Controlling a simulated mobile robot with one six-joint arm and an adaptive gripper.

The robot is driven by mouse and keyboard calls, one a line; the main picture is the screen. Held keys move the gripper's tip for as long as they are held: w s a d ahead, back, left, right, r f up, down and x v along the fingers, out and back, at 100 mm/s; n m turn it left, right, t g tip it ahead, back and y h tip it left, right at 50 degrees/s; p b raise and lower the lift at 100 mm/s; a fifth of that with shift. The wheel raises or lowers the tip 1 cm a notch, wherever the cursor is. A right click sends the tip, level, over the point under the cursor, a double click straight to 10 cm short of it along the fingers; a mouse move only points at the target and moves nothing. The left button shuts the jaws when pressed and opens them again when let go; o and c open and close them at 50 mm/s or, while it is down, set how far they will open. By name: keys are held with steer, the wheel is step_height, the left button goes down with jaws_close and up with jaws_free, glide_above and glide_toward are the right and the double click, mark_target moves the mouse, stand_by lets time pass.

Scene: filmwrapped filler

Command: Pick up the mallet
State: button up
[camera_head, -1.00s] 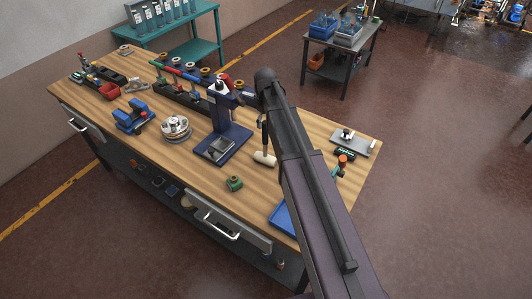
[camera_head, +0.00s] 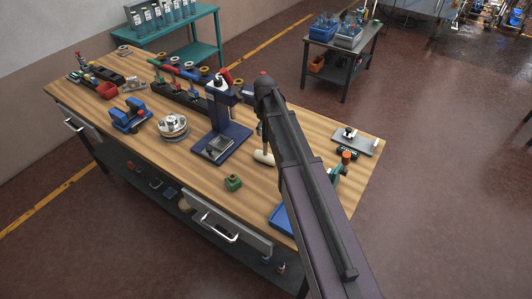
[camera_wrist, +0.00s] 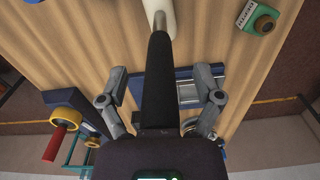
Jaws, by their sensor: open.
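The mallet's pale head (camera_head: 264,158) shows on the wooden bench in the head view, just left of my arm. The rest of the mallet is mostly hidden there by my arm. In the wrist view the mallet's pale head (camera_wrist: 163,14) is at the top edge, and its dark handle (camera_wrist: 157,75) runs down the middle toward my gripper's body. My gripper (camera_wrist: 164,82) is open, with one grey finger on each side of the handle. Gaps show between both fingers and the handle. In the head view my gripper is mostly hidden behind my arm.
A dark blue press (camera_head: 222,120) stands close left of the mallet. A green block (camera_head: 233,182) lies nearer the front edge. A blue tray (camera_head: 281,219) and a grey plate with a black knob (camera_head: 354,140) are to the right. Bare wood surrounds the mallet head.

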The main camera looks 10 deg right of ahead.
stand_by(0.5)
jaws_close()
steer(key=shift+r, duration=0.25)
step_height(320, 180, up, 10)
steer(key=p, duration=1)
steer(key=shift+f, duration=0.2)
steer(key=shift+s, duration=0.1)
stand_by(0.6)
